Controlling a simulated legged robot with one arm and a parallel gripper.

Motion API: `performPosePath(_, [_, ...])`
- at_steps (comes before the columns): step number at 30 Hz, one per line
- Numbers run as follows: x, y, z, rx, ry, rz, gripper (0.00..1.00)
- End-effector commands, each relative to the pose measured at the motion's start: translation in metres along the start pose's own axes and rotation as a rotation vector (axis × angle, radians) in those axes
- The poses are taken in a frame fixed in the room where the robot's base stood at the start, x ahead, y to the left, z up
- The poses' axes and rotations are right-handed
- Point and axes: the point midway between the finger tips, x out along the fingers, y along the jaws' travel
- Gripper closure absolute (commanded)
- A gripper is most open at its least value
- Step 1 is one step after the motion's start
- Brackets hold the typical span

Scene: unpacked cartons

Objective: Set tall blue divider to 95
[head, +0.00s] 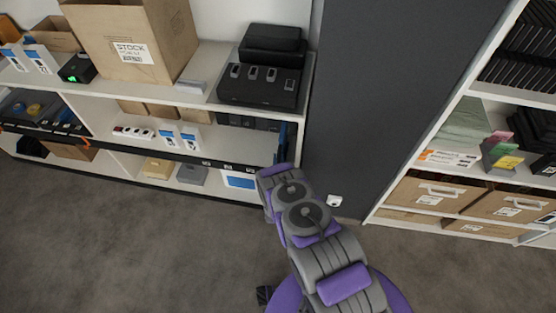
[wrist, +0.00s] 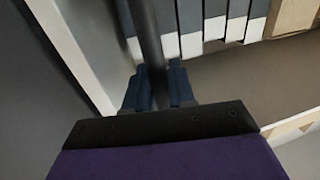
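In the head view, a narrow upright dark blue piece (head: 282,143) stands at the right end of the left shelf unit, just beyond the end of my arm; it looks like the tall blue divider, but I cannot tell it surely from my fingers. My gripper (wrist: 160,88) reaches toward this shelf end. In the wrist view, two dark blue finger-like pieces flank a dark upright bar (wrist: 149,35). Whether they press on it is unclear. No scale or number is readable.
A pale shelf side panel (wrist: 75,50) is close on the left in the wrist view. Dark slats with white ends (wrist: 213,28) are at upper right. In the head view, a large carton (head: 130,40) and black cases (head: 262,85) stand on the shelf top. Grey floor is clear at left.

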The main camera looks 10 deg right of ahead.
Motion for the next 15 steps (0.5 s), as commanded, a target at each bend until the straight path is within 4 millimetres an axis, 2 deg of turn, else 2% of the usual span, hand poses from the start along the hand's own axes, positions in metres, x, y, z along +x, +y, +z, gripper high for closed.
performPosePath(1, [-0.0013,0.0041,0.0020,-0.004,-0.005,0.007,0.73])
performPosePath(6, [-0.0007,0.0043,0.0016,-0.001,-0.004,0.006,0.59])
performPosePath(15, [-0.0039,0.0014,0.0012,-0.002,-0.003,0.003,0.59])
